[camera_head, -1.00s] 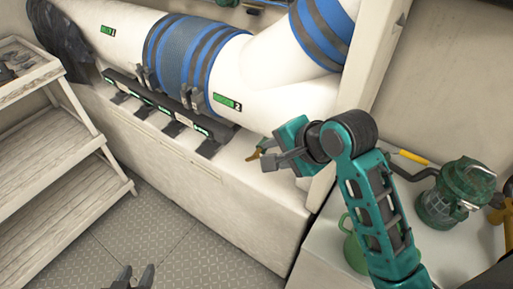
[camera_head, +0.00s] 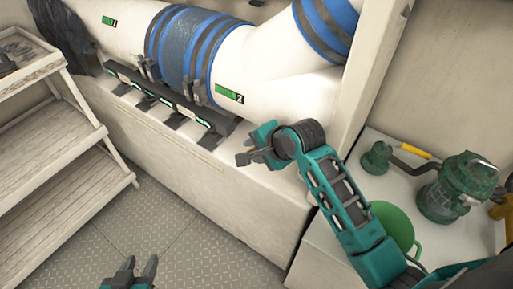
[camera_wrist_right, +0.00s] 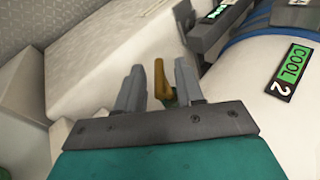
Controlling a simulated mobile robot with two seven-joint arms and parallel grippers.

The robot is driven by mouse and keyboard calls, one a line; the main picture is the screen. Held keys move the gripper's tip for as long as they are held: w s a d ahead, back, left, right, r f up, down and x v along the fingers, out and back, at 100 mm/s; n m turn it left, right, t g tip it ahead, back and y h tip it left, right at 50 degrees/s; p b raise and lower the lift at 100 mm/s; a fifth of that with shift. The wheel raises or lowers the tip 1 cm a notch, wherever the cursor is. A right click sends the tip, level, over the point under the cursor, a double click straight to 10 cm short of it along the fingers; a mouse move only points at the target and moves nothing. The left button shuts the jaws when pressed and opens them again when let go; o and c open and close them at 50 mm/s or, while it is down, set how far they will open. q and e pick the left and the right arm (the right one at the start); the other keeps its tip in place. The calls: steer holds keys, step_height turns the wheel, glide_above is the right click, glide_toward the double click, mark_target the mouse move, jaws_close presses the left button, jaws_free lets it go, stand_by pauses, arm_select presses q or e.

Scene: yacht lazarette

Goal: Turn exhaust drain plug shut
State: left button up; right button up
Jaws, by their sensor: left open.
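The drain plug's brass-yellow handle (camera_wrist_right: 160,80) shows in the right wrist view, with a bit of green at its base. It stands between the two fingers of my right gripper (camera_head: 246,157), with a gap visible on each side. That gripper is open, below the white exhaust pipe (camera_head: 270,100). In the head view the arm and gripper hide the plug. My left gripper (camera_head: 142,264) is open and empty over the floor at the bottom edge.
A dark rail with clamps (camera_head: 165,97) runs along the ledge under the pipe. A wooden shelf (camera_head: 75,155) stands at the left. A green lantern-like strainer (camera_head: 450,190) and a green round object (camera_head: 393,225) sit on the right-hand bench. The floor between is clear.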

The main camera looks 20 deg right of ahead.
steer(key=shift+c, duration=0.5)
jaws_close()
steer(key=shift+s+f, duration=0.1)
